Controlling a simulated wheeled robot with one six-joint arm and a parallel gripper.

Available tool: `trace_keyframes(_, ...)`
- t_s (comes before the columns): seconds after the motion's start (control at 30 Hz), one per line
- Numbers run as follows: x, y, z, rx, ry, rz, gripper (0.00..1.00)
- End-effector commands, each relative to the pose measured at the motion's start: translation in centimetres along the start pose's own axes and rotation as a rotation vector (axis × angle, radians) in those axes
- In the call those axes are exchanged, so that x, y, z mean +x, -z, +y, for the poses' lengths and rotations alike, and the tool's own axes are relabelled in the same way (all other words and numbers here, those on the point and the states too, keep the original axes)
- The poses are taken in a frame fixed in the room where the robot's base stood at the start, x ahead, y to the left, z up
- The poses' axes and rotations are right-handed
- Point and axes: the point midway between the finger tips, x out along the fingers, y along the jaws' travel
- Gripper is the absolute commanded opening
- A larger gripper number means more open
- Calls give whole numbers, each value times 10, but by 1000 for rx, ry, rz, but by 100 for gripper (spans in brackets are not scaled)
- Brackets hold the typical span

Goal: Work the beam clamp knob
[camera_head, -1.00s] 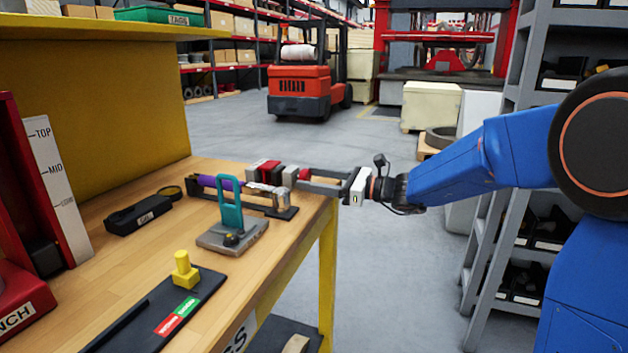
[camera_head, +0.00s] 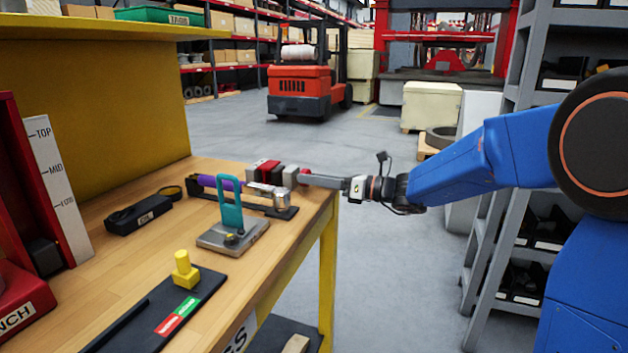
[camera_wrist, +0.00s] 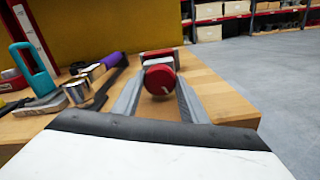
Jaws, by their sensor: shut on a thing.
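The red round knob (camera_wrist: 160,80) faces me in the middle of the wrist view, with a pale mark on its side. Behind it is the clamp's red and dark body (camera_wrist: 158,54). In the head view the clamp (camera_head: 268,168), with red, dark and grey parts, sits at the far right corner of the bench, and a bit of red knob (camera_head: 305,173) shows at its right end. My gripper (camera_wrist: 160,77) is shut on the knob, one long grey finger on each side. In the head view my gripper (camera_head: 306,178) reaches in from the right, its fingers overlapping in one line.
A teal handle (camera_head: 230,203) on a grey plate and a purple-gripped fixture (camera_head: 226,183) with a silver cylinder (camera_head: 281,199) stand close left of the clamp. A yellow knob (camera_head: 184,271) is nearer on the wooden bench (camera_head: 110,262). The floor right of the bench is clear.

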Motion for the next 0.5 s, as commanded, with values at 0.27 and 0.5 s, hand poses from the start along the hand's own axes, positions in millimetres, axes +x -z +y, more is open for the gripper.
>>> trace_keyframes(0.27,0,0,0,10,1,0,17)
trace_keyframes(0.5,0,0,0,9,1,0,58)
